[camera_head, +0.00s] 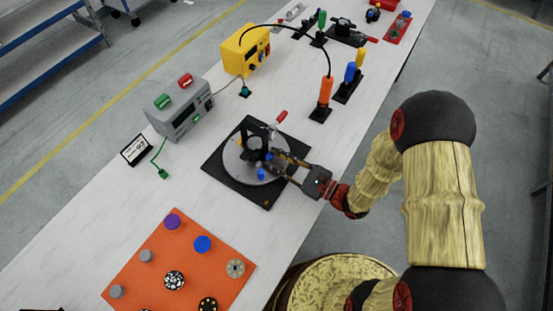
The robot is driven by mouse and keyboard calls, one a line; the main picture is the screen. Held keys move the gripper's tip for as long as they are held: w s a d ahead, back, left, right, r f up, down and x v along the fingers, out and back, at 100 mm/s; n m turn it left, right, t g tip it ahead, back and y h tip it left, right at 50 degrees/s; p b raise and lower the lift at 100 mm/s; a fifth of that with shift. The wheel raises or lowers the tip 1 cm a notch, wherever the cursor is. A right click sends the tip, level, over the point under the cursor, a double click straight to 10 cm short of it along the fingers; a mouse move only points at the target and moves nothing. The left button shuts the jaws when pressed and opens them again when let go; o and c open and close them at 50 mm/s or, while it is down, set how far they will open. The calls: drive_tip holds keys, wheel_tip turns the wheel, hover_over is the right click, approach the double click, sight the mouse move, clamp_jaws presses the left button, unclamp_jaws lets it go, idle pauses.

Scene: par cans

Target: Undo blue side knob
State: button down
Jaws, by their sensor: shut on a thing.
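A black bracket (252,141) stands on a round silver disc (234,163), which lies on a square black plate (219,172) on the bench. A small blue knob (268,156) is at the bracket's right side, between my fingertips. A second blue piece (261,175) sits lower, near the disc's front edge. My gripper (271,159) reaches in from the right and is shut on the blue side knob. The fingers hide part of the knob, and its thread cannot be seen.
A red-handled part (281,117) lies just behind the plate. A grey box (179,106) and a yellow box (245,50) stand behind. An orange-handled tool (325,92) stands back right. An orange board (180,262) with several knobs lies in front. The bench between board and plate is clear.

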drive_tip(key=shift+r+n+p, duration=0.15)
drive_tip(key=shift+n+p, duration=0.85)
drive_tip(key=shift+n, duration=0.1)
drive_tip(key=shift+n+p, duration=0.55)
drive_tip(key=shift+n, duration=0.75)
drive_tip(key=c, duration=1.5)
unclamp_jaws()
drive_tip(key=shift+c, duration=0.2)
drive_tip(key=shift+f, duration=0.25)
